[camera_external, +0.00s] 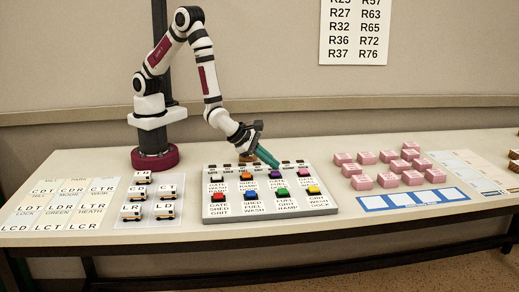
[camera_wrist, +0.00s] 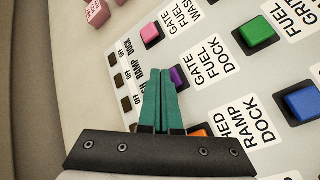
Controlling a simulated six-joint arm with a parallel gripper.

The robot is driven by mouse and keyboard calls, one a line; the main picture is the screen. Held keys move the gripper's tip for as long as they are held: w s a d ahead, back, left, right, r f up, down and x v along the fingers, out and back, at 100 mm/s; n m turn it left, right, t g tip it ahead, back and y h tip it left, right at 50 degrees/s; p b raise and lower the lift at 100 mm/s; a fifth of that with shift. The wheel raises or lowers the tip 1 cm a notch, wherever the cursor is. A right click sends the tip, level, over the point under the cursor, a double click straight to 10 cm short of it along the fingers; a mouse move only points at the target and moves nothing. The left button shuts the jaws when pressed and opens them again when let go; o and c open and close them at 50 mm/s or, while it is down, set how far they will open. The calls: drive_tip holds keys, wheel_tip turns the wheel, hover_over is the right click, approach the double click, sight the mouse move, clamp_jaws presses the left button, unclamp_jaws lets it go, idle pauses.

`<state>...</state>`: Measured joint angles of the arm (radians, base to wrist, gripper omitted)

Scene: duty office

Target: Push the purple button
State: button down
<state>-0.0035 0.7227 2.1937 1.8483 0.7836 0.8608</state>
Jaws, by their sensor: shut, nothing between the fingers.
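The purple button (camera_external: 275,174) is in the back row of a light grey button panel (camera_external: 265,213) on the table. In the wrist view the purple button (camera_wrist: 177,78) shows just right of the green fingertips, partly covered by them. My gripper (camera_external: 276,165) points down at the panel from behind, fingers together and empty, its tips close to the purple button. It also shows in the wrist view (camera_wrist: 160,74). I cannot tell whether the tips touch the button. Its label reads gate, fuel, dock in the wrist view.
An orange button (camera_external: 246,175) and a pink button (camera_external: 303,171) flank the purple one. Red (camera_external: 218,196), blue (camera_external: 250,196), green (camera_external: 282,193) and yellow (camera_external: 313,189) buttons form the front row. Pink blocks (camera_external: 387,180) stand to the right, small vehicle blocks (camera_external: 132,212) to the left.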

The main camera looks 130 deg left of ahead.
drive_tip(key=shift+r, duration=3.05)
